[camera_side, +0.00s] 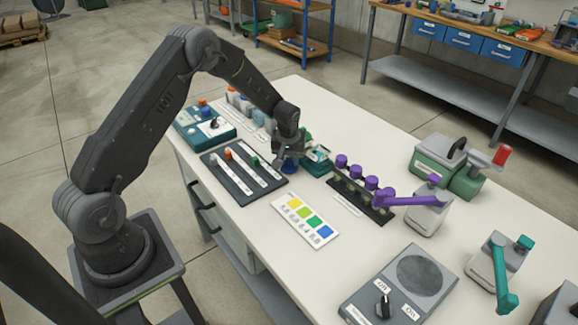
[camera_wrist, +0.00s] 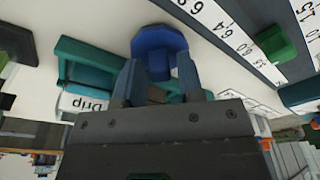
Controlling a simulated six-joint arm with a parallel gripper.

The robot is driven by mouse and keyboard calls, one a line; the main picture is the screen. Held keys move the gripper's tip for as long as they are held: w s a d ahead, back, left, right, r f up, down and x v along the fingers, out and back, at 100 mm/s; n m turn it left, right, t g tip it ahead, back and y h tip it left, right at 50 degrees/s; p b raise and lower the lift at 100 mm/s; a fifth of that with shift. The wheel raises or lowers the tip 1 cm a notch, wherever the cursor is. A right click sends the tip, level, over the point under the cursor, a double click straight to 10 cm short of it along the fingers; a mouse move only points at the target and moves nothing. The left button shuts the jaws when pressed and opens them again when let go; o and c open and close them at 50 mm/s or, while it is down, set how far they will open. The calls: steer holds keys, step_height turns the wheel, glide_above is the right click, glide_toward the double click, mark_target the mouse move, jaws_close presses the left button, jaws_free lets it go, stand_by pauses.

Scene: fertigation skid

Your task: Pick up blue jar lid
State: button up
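The blue jar lid (camera_wrist: 160,44) shows in the wrist view, just beyond and between the fingertips. It is round with a darker blue stem below it, partly behind the fingers. In the side view the blue lid (camera_side: 290,165) is small and sits directly under my gripper (camera_side: 291,156), near the black slider board. In the wrist view my gripper (camera_wrist: 158,72) has its two fingers apart, with a gap about the lid's width. I cannot tell whether either finger touches the lid.
A teal-green box (camera_wrist: 85,68) labelled "Drip" stands close beside the lid. The slider board (camera_side: 244,172) with coloured knobs is to the left. A rack of purple-capped jars (camera_side: 364,179) is to the right. A colour card (camera_side: 305,221) lies in front.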

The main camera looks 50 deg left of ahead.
mark_target(288, 159)
jaws_close()
steer(key=shift+r, duration=0.1)
steer(key=shift+r, duration=0.3)
step_height(288, 159, up, 4)
steer(key=shift+a+f, duration=0.1)
steer(key=shift+a, duration=0.05)
steer(key=s+a+r, duration=0.8)
steer(key=shift+r, duration=0.2)
